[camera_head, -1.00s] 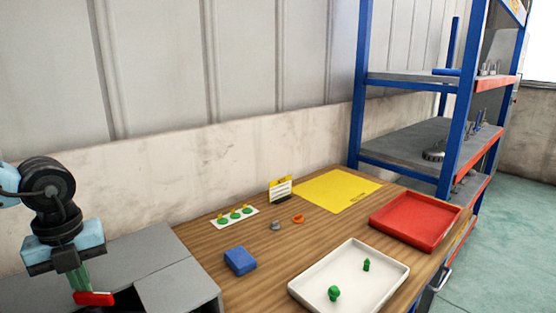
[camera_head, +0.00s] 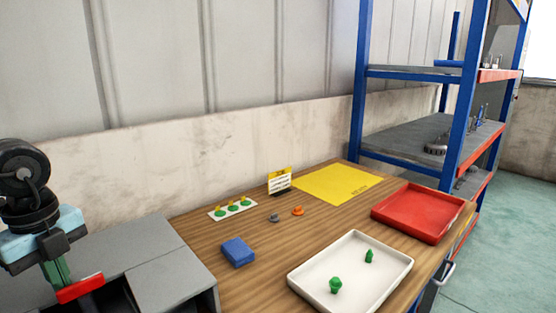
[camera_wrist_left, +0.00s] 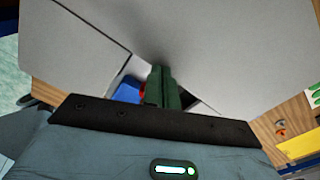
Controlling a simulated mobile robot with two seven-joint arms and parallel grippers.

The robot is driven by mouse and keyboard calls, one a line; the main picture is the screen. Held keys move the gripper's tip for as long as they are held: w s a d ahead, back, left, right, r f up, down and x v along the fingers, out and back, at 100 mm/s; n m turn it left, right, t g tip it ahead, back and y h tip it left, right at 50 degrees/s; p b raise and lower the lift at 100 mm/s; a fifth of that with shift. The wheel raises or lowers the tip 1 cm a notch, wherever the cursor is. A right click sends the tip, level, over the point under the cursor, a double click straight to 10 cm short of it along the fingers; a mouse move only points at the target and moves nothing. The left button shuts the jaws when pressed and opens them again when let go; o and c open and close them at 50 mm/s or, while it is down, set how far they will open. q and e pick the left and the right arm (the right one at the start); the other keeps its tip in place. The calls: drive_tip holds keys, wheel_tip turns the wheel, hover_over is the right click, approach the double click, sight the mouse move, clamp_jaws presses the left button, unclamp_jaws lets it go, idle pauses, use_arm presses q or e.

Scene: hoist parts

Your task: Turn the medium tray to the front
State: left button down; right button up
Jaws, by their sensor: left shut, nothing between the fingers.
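A white tray (camera_head: 318,293) lies on the wooden table with two green parts (camera_head: 335,285) in it. A red tray (camera_head: 415,216), empty, lies behind it to the right, close to the table's edge. I cannot tell from size alone which is the medium one. My left gripper (camera_head: 66,283) is at the far left, over grey boxes and away from both trays. Its green fingers point down, shut, with a red piece at their lower end. In the left wrist view its fingers (camera_wrist_left: 163,88) are together above a dark gap between grey panels. My right gripper is not in view.
Grey boxes (camera_head: 125,262) stand left of the table. The table holds a blue box (camera_head: 238,252), a white strip with green parts (camera_head: 232,210), a yellow sign (camera_head: 280,181), small grey and orange parts and a yellow mat (camera_head: 338,184). A blue shelf rack (camera_head: 412,139) stands behind.

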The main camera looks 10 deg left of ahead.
use_arm(q)
drive_tip(key=shift+a, duration=0.1)
drive_tip(key=shift+w+r, duration=0.1)
drive_tip(key=shift+r, duration=0.4)
drive_tip(key=shift+r+p, duration=0.75)
drive_tip(key=shift+r, duration=0.75)
drive_tip(key=shift+r+p, duration=0.35)
drive_tip(key=shift+r, duration=0.7)
